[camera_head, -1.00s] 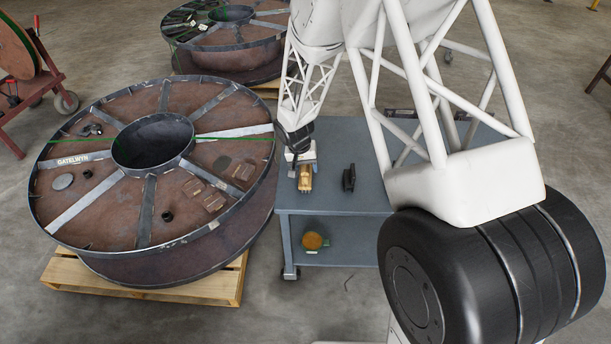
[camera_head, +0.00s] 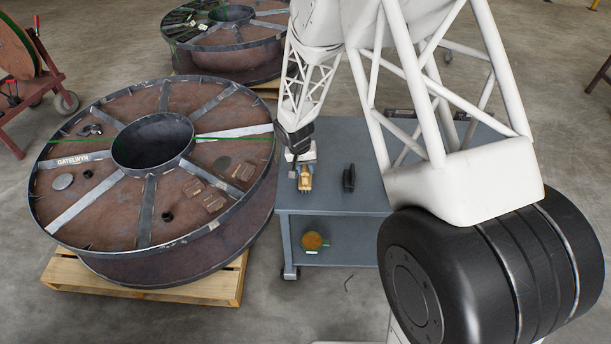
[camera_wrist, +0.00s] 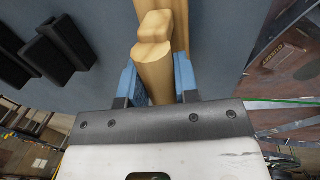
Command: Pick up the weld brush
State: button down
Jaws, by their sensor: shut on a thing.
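The weld brush appears to be the tan wooden-handled tool (camera_head: 305,183) near the front left of the blue-grey cart top. In the wrist view its pale wooden handle (camera_wrist: 155,77) lies between the blue fingers of my gripper (camera_wrist: 158,84), one on each side. My gripper is shut on this handle. A second wooden part shows beyond the handle, and the bristles cannot be made out. In the head view my gripper (camera_head: 300,165) is small and at the brush. I cannot tell whether the brush is clear of the cart top.
A black object (camera_head: 349,178) stands on the cart (camera_head: 330,203) to the right of the brush; its dark blocks (camera_wrist: 55,50) show in the wrist view. A round orange-brown item (camera_head: 313,241) lies on the lower shelf. A large steel reel (camera_head: 120,250) on a pallet is close at left.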

jog(key=shift+r, duration=0.1)
jog(key=shift+r, duration=0.7)
notch_tip(320, 180, up, 2)
jog(key=s+d, duration=0.2)
jog(key=s, duration=0.5)
jog(key=s+d+r, duration=0.1)
jog(key=s+d, duration=0.1)
jog(key=s, duration=0.6)
jog(key=shift+s+d+r, duration=0.15)
jog(key=shift+d+r, duration=0.1)
jog(key=shift+d, duration=0.05)
